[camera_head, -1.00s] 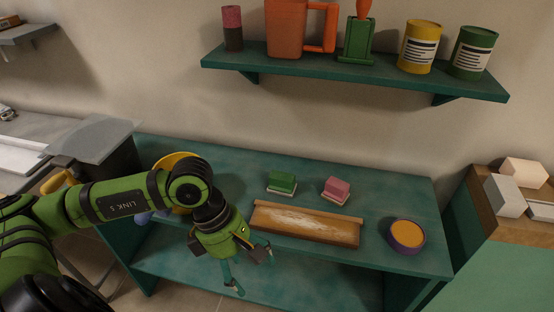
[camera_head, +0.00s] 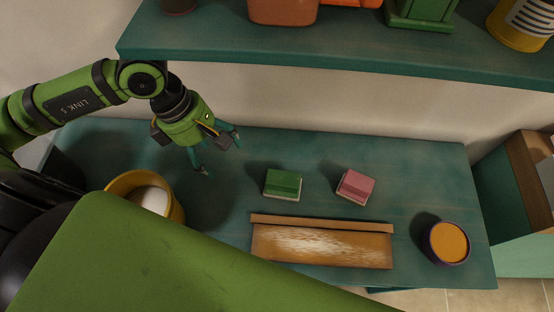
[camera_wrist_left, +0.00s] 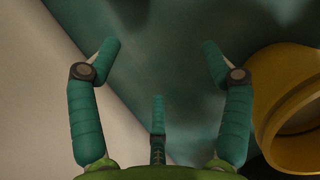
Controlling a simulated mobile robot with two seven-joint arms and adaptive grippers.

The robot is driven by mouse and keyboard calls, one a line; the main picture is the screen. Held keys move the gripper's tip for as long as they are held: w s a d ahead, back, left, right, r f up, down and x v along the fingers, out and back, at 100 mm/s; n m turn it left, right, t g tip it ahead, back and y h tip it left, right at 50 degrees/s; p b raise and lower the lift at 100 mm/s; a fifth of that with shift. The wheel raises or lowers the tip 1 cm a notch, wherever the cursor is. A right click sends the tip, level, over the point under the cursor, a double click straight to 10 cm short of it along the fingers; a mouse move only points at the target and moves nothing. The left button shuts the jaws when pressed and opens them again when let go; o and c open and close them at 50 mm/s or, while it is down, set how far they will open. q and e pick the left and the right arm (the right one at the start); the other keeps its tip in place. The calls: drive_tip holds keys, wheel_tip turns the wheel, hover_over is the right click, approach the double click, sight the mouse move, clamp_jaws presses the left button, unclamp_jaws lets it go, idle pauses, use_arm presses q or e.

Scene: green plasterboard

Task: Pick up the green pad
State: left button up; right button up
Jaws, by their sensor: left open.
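The green pad (camera_head: 283,184) is a small green block with a pale underside. It lies on the teal table, behind the wooden board and left of the pink pad (camera_head: 355,187). My left gripper (camera_head: 220,155) is above the table, up and to the left of the green pad, with its fingers apart and nothing between them. In the left wrist view, the left gripper (camera_wrist_left: 158,60) shows spread teal fingers over bare teal surface; the green pad is not in that view. My right gripper is not in view.
A yellow container (camera_head: 174,208) with white contents stands at left, also in the wrist view (camera_wrist_left: 265,95). A wooden board (camera_head: 322,262) with white marks lies in front. An orange-topped round tub (camera_head: 447,243) sits at right. A teal shelf (camera_head: 330,48) hangs above.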

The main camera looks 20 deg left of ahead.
use_arm(q)
drive_tip(key=d+p, duration=0.2)
drive_tip(key=d, duration=0.3)
drive_tip(key=p, duration=0.3)
hover_over(283, 174)
drive_tip(key=a, duration=0.3)
drive_tip(key=shift+s+d+r, duration=0.2)
drive_tip(key=shift+s+r, duration=0.05)
drive_tip(key=shift+w+d+f, duration=0.1)
drive_tip(key=shift+d, duration=0.4)
drive_tip(key=shift+p+x, duration=0.4)
drive_tip(key=shift+x, duration=2.15)
drive_tip(key=c, duration=1.3)
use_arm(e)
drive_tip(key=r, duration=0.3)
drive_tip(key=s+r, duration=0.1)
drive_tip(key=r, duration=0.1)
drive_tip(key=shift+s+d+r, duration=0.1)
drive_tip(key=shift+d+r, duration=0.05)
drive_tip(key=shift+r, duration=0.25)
